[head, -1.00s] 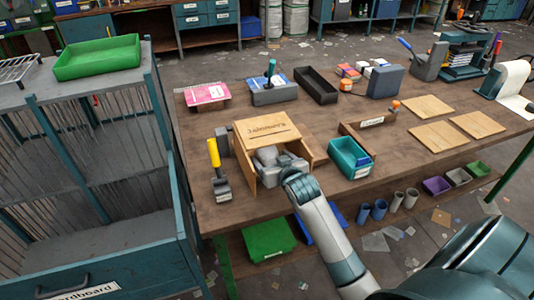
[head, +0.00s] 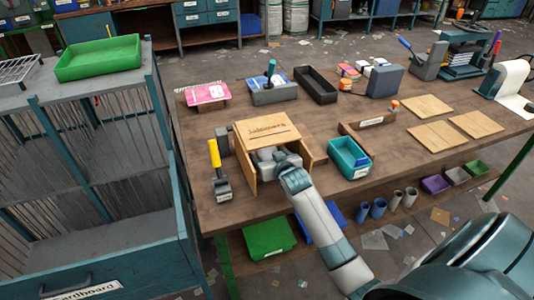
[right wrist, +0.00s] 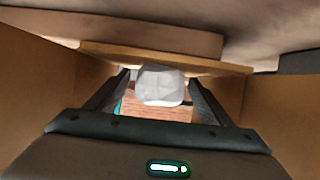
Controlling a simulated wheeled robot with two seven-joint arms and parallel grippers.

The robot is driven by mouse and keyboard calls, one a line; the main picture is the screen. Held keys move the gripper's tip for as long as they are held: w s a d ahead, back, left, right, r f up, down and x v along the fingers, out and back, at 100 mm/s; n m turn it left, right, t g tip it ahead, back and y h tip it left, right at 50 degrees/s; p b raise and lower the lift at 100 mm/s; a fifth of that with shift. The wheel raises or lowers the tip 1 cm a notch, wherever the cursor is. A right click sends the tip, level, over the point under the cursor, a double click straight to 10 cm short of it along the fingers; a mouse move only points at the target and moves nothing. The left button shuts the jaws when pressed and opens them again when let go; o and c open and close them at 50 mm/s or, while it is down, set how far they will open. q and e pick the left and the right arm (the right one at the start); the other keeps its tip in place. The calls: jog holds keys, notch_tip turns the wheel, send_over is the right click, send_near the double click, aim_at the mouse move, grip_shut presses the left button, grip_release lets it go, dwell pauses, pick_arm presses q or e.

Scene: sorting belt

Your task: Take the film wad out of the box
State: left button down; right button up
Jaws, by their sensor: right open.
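The box (head: 268,130) is a light wooden or cardboard-coloured case with lettering on top, standing near the front edge of the table with its front open towards me. My right gripper reaches in through that opening, and its fingers are hidden in the head view. In the right wrist view my right gripper (right wrist: 157,98) is open inside the box, one dark finger on each side. The film wad (right wrist: 160,86), a whitish crumpled lump, sits between the fingertips or just beyond them; I cannot tell whether either finger touches it. My left gripper is not in view.
Box walls stand close on both sides of the gripper, with a panel above. A yellow-handled tool (head: 217,172) lies left of the box. A teal bin (head: 343,165) stands to the right. A pink item (head: 207,92) and a black tray (head: 316,90) are behind.

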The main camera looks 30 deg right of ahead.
aim_at(268, 150)
jog(key=c, duration=1.1)
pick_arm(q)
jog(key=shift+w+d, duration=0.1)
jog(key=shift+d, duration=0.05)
